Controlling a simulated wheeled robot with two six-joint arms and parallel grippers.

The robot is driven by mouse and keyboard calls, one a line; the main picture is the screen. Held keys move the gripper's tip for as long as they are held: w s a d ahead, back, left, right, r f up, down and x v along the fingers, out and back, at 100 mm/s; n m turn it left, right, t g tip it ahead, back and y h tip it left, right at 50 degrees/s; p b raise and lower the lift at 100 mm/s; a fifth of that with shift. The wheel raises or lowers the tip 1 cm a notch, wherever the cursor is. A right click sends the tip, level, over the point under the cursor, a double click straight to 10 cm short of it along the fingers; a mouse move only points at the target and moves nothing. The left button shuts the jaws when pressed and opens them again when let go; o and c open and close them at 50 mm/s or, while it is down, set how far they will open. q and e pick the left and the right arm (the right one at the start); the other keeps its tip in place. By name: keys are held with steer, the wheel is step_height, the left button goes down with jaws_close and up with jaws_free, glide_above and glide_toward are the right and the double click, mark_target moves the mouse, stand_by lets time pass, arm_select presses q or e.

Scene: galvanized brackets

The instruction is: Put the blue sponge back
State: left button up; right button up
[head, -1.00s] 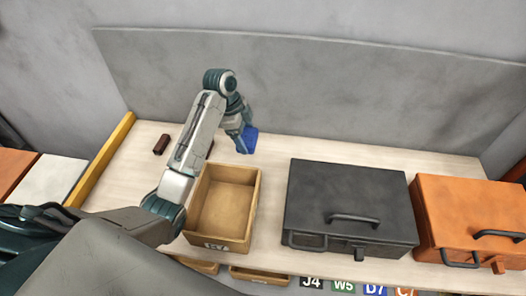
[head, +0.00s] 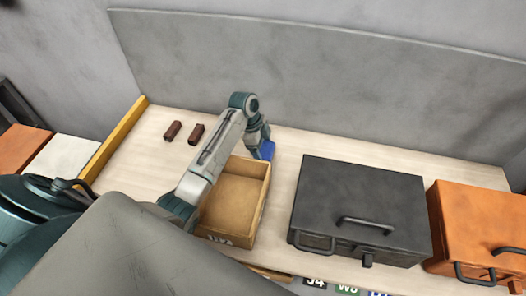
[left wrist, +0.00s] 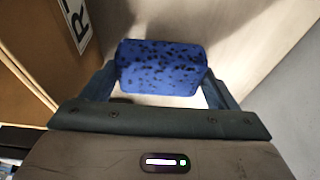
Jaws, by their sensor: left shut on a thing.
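The blue sponge (head: 267,150) shows at my left gripper (head: 262,143), just behind the back right corner of the open wooden bin (head: 262,187). In the left wrist view the sponge (left wrist: 162,66) is blue with dark specks. It sits between the two fingers of my left gripper (left wrist: 160,84), which is shut on it. Pale tabletop shows beyond the sponge there. The part of the bin that I see inside in the head view looks empty; my arm covers its left side. My right gripper is not in view.
A dark grey case (head: 358,205) and an orange case (head: 475,232) stand right of the bin. Two dark brown blocks (head: 172,131) lie at the back left. A yellow rail (head: 115,139) edges the table's left side. A grey panel (head: 330,85) stands behind.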

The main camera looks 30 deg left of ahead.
mark_target(263, 153)
arm_select(q)
step_height(263, 153, down, 2)
steer(key=shift+f, duration=0.4)
steer(key=shift+f, duration=0.2)
steer(key=o, duration=0.9)
steer(key=shift+r, duration=0.1)
steer(key=b+v, duration=0.2)
steer(key=v, duration=1)
steer(key=shift+a+r+b, duration=0.1)
steer(key=shift+r+b, duration=0.05)
steer(key=shift+b, duration=0.25)
